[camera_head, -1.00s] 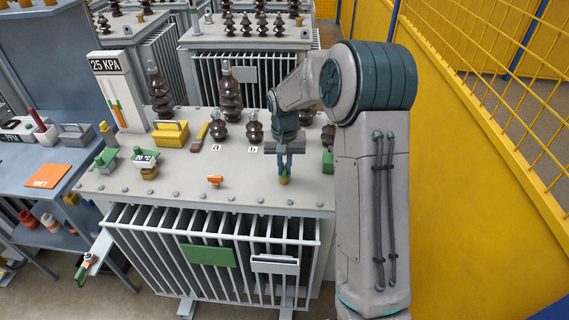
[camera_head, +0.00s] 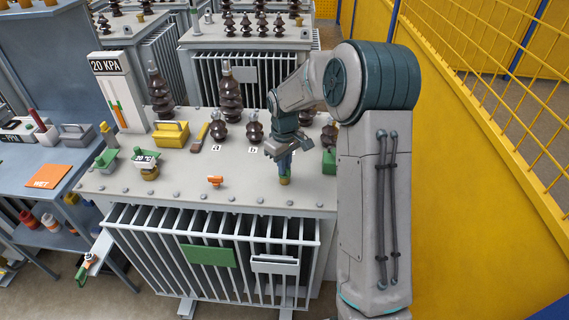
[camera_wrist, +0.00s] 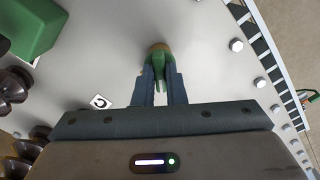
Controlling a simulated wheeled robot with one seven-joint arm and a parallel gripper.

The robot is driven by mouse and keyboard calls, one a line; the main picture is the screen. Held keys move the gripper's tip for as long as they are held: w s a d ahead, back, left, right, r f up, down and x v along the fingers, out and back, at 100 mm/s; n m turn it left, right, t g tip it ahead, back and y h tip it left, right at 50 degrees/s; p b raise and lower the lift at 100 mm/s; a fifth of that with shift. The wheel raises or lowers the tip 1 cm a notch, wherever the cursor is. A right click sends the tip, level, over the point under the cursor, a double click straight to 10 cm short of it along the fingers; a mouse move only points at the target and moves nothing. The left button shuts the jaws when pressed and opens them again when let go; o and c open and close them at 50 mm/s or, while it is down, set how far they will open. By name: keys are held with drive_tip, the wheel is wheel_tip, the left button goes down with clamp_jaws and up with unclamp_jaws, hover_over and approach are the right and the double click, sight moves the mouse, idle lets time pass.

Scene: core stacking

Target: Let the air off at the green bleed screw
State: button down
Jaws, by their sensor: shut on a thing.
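The green bleed screw (camera_wrist: 158,62) sits on a brass base on the transformer's grey lid (camera_head: 240,190). My gripper (camera_wrist: 160,75) is shut on the green screw, with a blue finger on each side of it. In the head view my gripper (camera_head: 284,172) points down at the lid's front right, and its fingers mostly hide the screw; the brass base (camera_head: 285,181) shows below them. The gauge (camera_head: 110,66) at the lid's back left reads 20 KPA.
Brown insulators (camera_head: 229,100) stand behind my gripper. A green block (camera_head: 329,160) is close on its right. A yellow wall (camera_head: 450,200) bounds the right.

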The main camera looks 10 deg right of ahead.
drive_tip(key=shift+r+n, duration=0.1)
drive_tip(key=shift+n, duration=0.4)
drive_tip(key=shift+w, duration=0.1)
drive_tip(key=c, duration=1.5)
unclamp_jaws()
wheel_tip(320, 180, up, 14)
drive_tip(key=shift+f+b, duration=0.15)
drive_tip(key=shift+b, duration=0.2)
